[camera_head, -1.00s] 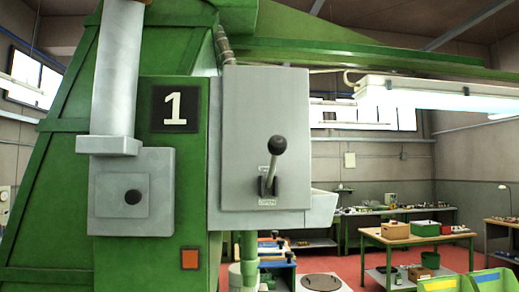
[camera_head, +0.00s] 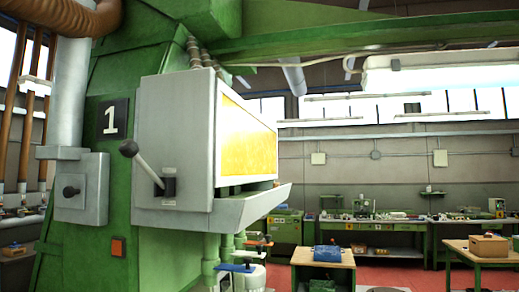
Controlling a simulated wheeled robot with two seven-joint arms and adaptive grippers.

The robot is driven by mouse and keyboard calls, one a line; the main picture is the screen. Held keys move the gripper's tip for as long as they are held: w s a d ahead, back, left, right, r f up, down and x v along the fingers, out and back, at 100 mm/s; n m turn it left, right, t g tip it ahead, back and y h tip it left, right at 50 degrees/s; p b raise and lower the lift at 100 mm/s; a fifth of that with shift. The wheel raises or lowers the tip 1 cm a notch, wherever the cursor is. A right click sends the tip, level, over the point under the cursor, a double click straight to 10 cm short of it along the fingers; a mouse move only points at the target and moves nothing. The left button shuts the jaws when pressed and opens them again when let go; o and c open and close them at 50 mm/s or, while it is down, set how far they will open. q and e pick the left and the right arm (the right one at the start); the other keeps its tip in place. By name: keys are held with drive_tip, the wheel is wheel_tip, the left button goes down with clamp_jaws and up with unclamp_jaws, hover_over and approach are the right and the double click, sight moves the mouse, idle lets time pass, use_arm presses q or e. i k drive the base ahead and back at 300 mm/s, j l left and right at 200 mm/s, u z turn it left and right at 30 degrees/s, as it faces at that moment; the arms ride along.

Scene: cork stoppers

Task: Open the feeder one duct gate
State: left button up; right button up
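The green machine, feeder one, carries a black plate with a white "1" (camera_head: 111,118). A grey round duct (camera_head: 75,85) comes down its left side. At the duct's foot is a grey box (camera_head: 93,207) with a dark round knob (camera_head: 71,191); which part is the gate I cannot tell. A larger grey cabinet (camera_head: 175,110) to the right has a lever with a dark ball end (camera_head: 129,148), sticking out and up from a slotted mount (camera_head: 166,186). Neither of my grippers is in view, and nothing touches the lever or knob.
A yellow lit panel (camera_head: 248,137) and a sloping grey trough (camera_head: 250,206) are on the cabinet's right side. Wooden-topped tables (camera_head: 322,258) and benches stand at the back right on a red floor.

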sight(70, 190)
drive_tip(key=u, duration=1.25)
